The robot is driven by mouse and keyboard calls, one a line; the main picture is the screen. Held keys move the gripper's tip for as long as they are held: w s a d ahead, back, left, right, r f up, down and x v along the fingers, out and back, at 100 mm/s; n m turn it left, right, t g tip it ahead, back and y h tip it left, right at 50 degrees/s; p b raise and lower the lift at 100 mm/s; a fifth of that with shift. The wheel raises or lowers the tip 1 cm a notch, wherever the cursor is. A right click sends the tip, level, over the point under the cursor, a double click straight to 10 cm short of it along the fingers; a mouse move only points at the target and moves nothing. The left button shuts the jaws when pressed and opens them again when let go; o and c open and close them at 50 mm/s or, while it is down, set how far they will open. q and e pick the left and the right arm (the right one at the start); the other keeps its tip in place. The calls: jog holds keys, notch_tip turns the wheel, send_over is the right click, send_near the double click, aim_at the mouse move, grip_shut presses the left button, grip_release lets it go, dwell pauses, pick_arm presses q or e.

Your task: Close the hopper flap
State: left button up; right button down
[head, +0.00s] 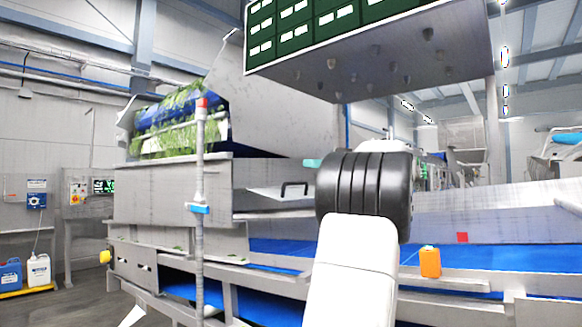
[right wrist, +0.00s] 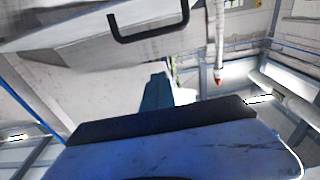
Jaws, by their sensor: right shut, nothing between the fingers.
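The hopper flap (head: 262,194) is a pale metal panel with a black handle (head: 293,184), on the machine left of my right arm in the head view. It looks nearly flat and edge-on there, as if tilted out from the machine. My right gripper (head: 312,163) shows as a teal fingertip just above and right of the handle. In the right wrist view, the teal fingers (right wrist: 156,90) are shut and empty, and the handle (right wrist: 150,36) lies beyond them, apart from them. The rest of the gripper is hidden behind my black wrist. My left gripper is out of view.
A conveyor with leafy greens (head: 172,120) rises at the left, behind a grey post (head: 199,160). A blue belt (head: 460,257) and an orange block (head: 430,262) are at the right.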

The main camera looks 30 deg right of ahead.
jog(key=w+f, duration=0.1)
jog(key=f, duration=0.1)
jog(key=w+a+f, duration=0.1)
jog(key=w, duration=0.1)
jog(key=shift+f, duration=0.35)
notch_tip(320, 180, down, 13)
jog(key=w, duration=0.2)
jog(key=shift+a, duration=0.25)
dwell(0.6)
jog(key=shift+r, duration=0.1)
dwell(0.4)
